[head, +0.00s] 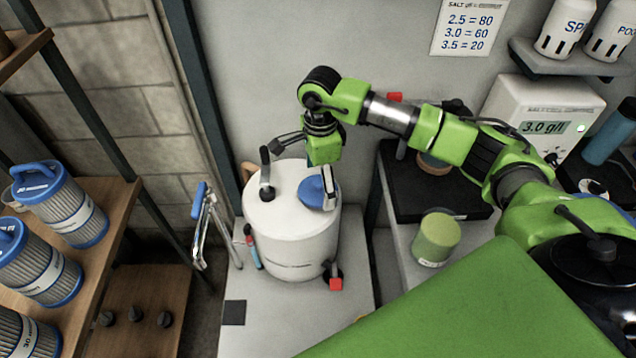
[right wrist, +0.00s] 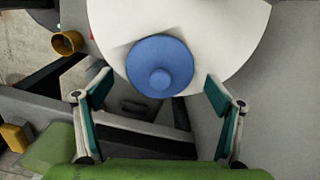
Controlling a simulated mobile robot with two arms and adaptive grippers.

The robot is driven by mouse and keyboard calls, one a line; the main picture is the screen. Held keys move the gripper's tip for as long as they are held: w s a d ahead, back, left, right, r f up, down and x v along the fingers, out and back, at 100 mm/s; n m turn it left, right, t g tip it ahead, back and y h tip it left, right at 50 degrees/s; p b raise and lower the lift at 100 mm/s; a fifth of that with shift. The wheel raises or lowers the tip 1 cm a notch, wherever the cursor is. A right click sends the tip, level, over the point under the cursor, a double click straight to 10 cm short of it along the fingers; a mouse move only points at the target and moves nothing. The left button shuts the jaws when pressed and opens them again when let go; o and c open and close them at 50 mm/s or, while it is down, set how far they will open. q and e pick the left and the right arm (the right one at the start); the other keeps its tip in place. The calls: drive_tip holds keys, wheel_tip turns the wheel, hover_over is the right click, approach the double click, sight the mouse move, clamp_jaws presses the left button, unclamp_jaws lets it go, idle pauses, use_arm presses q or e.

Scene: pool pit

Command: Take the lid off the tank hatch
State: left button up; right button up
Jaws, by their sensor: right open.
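The white tank (head: 287,237) stands on the pale floor plate in the head view. Its round blue lid (head: 312,193) sits on top of the tank, toward the right side, and is partly covered by a gripper finger in that view. My left gripper is out of view.
A shelf with blue-capped filter cartridges (head: 75,208) stands at the left. A salt meter (head: 535,115) is behind. A blue-handled tool (head: 200,225) hangs left of the tank.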

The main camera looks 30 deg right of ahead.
drive_tip(key=shift+f, duration=0.25)
drive_tip(key=c, duration=1.2)
drive_tip(key=shift+r, duration=0.1)
